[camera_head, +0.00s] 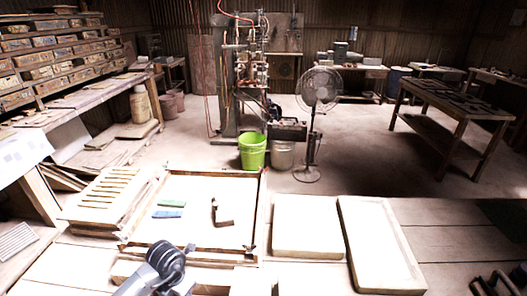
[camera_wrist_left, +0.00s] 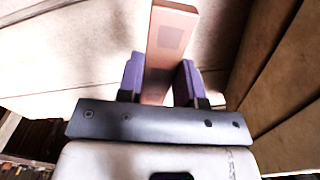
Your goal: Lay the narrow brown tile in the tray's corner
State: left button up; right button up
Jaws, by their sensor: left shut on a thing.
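The narrow brown tile (camera_wrist_left: 168,42) shows in the left wrist view as a long pinkish-brown bar. My left gripper (camera_wrist_left: 158,80) is shut on it, with a purple finger pad on each side, and the tile sticks out past the fingertips. In the head view my left arm is at the bottom left, in front of the tray; its fingers and the tile cannot be made out there. The tray (camera_head: 262,215) is a wide wooden frame with a pale floor. My right gripper (camera_head: 497,286) is at the bottom right corner, partly cut off; its opening is unclear.
A greenish tile (camera_head: 172,203), a blue tile (camera_head: 167,213) and a dark angled piece (camera_head: 221,213) lie in the tray. A slatted rack (camera_head: 105,190) stands left of it. Two pale boards (camera_head: 306,226) (camera_head: 380,245) lie to the right. Much of the tray floor is bare.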

pick_arm(q)
jog(key=m, duration=0.3)
jog(key=s+d+m, duration=0.1)
jog(key=shift+r+m, duration=0.35)
jog(key=shift+m, duration=0.05)
jog(key=s+d+r+m, duration=0.3)
jog(key=s+r+m, duration=0.25)
jog(key=m, duration=0.75)
jog(key=s+d+r+m, duration=0.3)
jog(key=s+r+m, duration=0.3)
jog(key=m, duration=0.8)
jog(key=w+a+r+p, duration=0.2)
jog(key=w+a+r, duration=0.15)
jog(key=r, duration=0.55)
jog(key=s+r+p, duration=0.3)
jog(key=r+p, duration=0.8)
jog(key=p, duration=0.1)
jog(key=s+r+p, duration=0.3)
jog(key=r+p, duration=0.8)
jog(key=p, duration=0.1)
jog(key=s+r+p, duration=0.3)
jog(key=r+p, duration=0.8)
jog(key=p, duration=0.2)
jog(key=shift+r+n, duration=0.3)
jog(key=shift+r, duration=0.05)
